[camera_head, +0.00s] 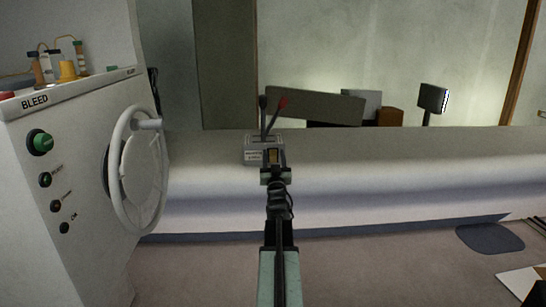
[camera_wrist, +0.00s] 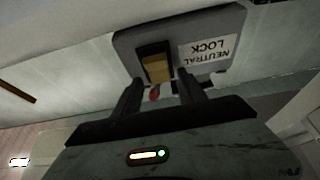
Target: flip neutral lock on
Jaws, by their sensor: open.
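The neutral lock is an amber rocker (camera_wrist: 157,68) in a dark recess on a grey plate. Its label (camera_wrist: 208,50) reads "NEUTRAL LOCK" and appears upside down in the wrist view. In the head view the grey control box (camera_head: 251,154) sits on the pale ledge, with a black-knobbed and a red-knobbed lever (camera_head: 282,103) rising behind. My gripper (camera_wrist: 160,88) is open, its two dark fingers spread just short of the rocker, with nothing held. A small red spot shows between the fingers. I cannot tell whether the fingers touch the plate.
A white console (camera_head: 85,180) with a handwheel (camera_head: 137,170), green button and several knobs stands at the left. The pale ledge (camera_head: 400,160) runs clear to the right. A dark grey panel (camera_head: 315,105) and a small dark screen (camera_head: 433,98) stand behind it.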

